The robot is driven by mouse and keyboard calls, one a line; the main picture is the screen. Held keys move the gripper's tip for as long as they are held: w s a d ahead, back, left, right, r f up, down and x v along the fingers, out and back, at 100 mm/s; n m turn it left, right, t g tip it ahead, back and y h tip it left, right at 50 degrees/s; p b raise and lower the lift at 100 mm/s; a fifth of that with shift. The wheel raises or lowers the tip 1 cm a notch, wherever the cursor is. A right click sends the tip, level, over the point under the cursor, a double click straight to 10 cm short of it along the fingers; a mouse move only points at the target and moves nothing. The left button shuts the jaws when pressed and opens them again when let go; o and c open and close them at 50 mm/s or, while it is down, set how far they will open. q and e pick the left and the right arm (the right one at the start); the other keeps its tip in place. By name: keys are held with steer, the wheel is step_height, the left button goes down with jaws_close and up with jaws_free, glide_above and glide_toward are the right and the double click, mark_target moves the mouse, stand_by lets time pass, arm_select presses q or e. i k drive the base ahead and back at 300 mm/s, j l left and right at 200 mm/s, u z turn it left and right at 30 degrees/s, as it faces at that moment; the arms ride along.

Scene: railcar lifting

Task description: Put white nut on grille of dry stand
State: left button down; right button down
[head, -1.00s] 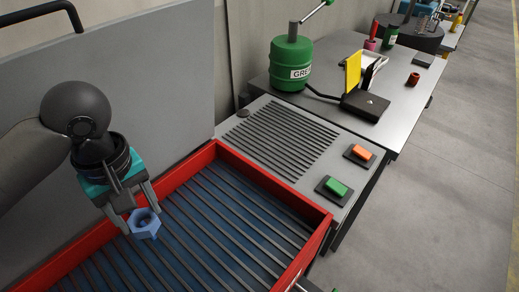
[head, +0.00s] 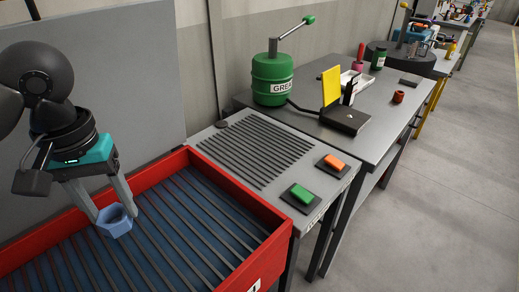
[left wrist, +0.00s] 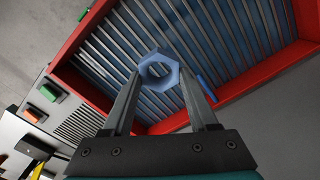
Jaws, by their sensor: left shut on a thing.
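A pale blue hex nut (head: 116,229), the only nut I see, is held between the fingertips of my left gripper (head: 112,212), above the red-walled slatted tray. The left wrist view shows the nut (left wrist: 153,82) between both fingers (left wrist: 160,85), its hole facing the camera. The stand with the grey slatted grille (head: 255,149) is beyond the tray, to the right of the gripper in the head view. The grille looks bare. It also shows in the left wrist view (left wrist: 80,125). My right gripper is not in view.
The red tray wall (head: 240,195) stands between gripper and grille. Green (head: 302,193) and orange (head: 334,162) buttons sit on the stand's right side. A green grease drum (head: 272,80) and a yellow plate (head: 331,86) are on the table behind. A grey panel (head: 120,70) rises behind the tray.

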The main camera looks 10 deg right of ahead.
mark_target(275, 147)
steer(key=l, duration=1.95)
steer(key=i+l, duration=0.1)
steer(key=i, duration=0.45)
steer(key=i+l+u, duration=0.1)
steer(key=i, duration=0.45)
